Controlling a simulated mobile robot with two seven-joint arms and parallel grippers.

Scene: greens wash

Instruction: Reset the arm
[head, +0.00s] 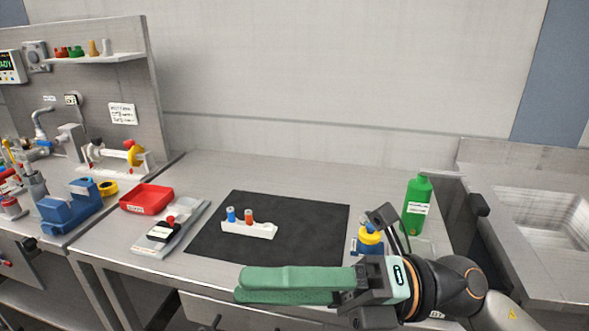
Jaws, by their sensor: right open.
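My right arm comes in from the lower right. Its gripper (242,287) has long green fingers that point left and hang over the front edge of the bench, in front of the black mat (215,241). The fingers are seen nearly side-on, open, with nothing between them. My left gripper is out of view.
A white rack (262,231) with a blue-capped and an orange-capped tube stands on the mat. A blue-and-yellow bottle (369,242) and green bottle (416,205) stand close behind my right wrist. A red tray (146,199) and blue vise (70,208) are left; a sink (545,215) is right.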

